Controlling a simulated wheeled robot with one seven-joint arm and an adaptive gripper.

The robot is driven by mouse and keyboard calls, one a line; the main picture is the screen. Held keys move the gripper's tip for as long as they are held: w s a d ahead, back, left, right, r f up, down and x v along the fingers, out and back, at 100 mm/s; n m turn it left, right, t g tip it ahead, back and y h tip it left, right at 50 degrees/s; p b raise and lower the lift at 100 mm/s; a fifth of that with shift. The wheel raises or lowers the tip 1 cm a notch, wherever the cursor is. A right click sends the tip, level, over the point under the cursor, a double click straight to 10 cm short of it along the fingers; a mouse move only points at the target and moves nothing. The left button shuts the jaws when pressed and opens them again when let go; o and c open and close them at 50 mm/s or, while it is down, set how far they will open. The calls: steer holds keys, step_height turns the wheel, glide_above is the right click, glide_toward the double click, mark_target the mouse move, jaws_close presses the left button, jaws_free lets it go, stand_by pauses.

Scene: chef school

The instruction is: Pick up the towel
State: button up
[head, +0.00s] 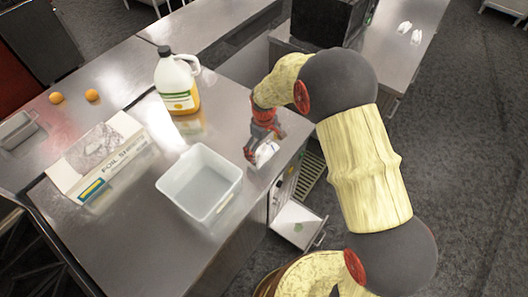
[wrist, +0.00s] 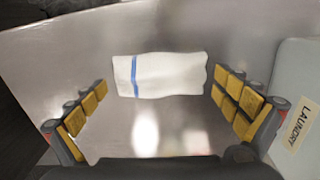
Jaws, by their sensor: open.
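The towel (wrist: 170,74) is white with a blue stripe near its left end. It lies flat on the metal counter and shows whole in the wrist view, between and beyond my open fingers. In the head view the towel (head: 266,153) is partly hidden by my gripper (head: 258,148), which points down over it near the counter's right edge. In the wrist view my gripper (wrist: 158,118) has its yellow-padded fingers spread wide, one on each side of the towel, with nothing between the pads. The gap in height to the towel is hard to judge.
A clear plastic bin (head: 232,196) stands just left of my gripper; its laundry label (wrist: 296,124) shows at the wrist view's right. A jug (head: 178,84), a foil box (head: 98,160) and two oranges (head: 91,95) stand farther left. An open drawer (head: 299,224) juts out below the counter.

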steer(key=shift+f, duration=0.35)
steer(key=shift+c, duration=1.1)
steer(key=c, duration=0.6)
